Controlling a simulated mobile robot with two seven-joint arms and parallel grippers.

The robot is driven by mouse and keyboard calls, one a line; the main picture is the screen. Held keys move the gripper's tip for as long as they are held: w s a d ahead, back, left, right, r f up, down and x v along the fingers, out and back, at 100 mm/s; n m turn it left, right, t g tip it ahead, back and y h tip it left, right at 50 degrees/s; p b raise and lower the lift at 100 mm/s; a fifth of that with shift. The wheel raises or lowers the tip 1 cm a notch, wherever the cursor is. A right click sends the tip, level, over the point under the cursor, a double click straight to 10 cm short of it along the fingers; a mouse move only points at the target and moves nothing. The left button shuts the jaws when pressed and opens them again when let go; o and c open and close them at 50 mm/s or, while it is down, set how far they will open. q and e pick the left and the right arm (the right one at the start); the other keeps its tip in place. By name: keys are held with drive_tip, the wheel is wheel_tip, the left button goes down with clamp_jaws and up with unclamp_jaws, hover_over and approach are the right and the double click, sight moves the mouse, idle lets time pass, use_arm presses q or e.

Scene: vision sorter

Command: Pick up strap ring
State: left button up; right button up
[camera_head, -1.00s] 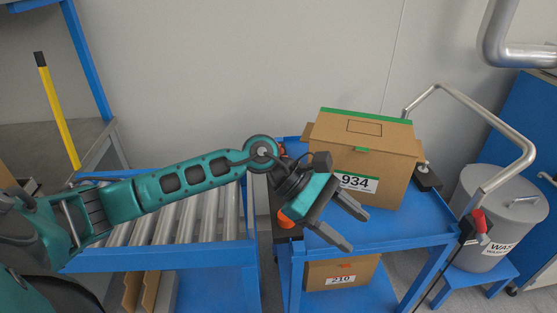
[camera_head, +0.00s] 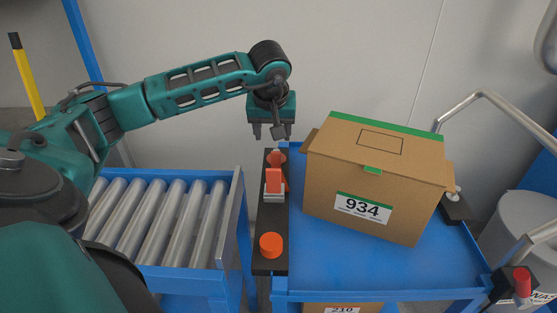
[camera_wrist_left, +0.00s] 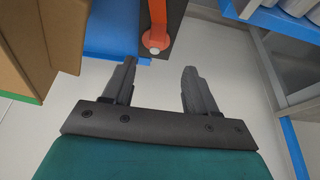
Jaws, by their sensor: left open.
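My left gripper (camera_head: 272,133) is open and empty, pointing down beyond the far end of a black strip (camera_head: 271,222). The strip runs along the left edge of the blue cart. An orange-red upright part (camera_head: 274,181) with a grey base stands on it, and a round orange piece (camera_head: 271,245) sits nearer me. I cannot tell which of these is the strap ring; no plain ring shape shows. In the left wrist view, the open fingers (camera_wrist_left: 160,70) have floor between them, and an orange part (camera_wrist_left: 158,15) lies just ahead of them, apart from the fingertips. My right gripper is not in view.
A cardboard box labelled 934 (camera_head: 375,185) stands on the blue cart (camera_head: 350,265), right of the strip. A roller conveyor (camera_head: 160,222) lies left of it. The wall is behind my gripper. A metal handle (camera_head: 480,96) and a grey bin (camera_head: 525,228) are at the right.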

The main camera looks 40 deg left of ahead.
sight(276, 152)
use_arm(q)
drive_tip(key=x, duration=0.3)
drive_tip(key=shift+f, duration=0.3)
drive_tip(key=x, duration=0.1)
drive_tip(key=b+x, duration=0.1)
drive_tip(key=x, duration=0.1)
drive_tip(key=b+x, duration=0.1)
drive_tip(key=x, duration=0.1)
drive_tip(key=shift+w+d+f, duration=0.15)
drive_tip(key=shift+d+f, duration=0.1)
drive_tip(key=shift+c, duration=0.2)
clamp_jaws()
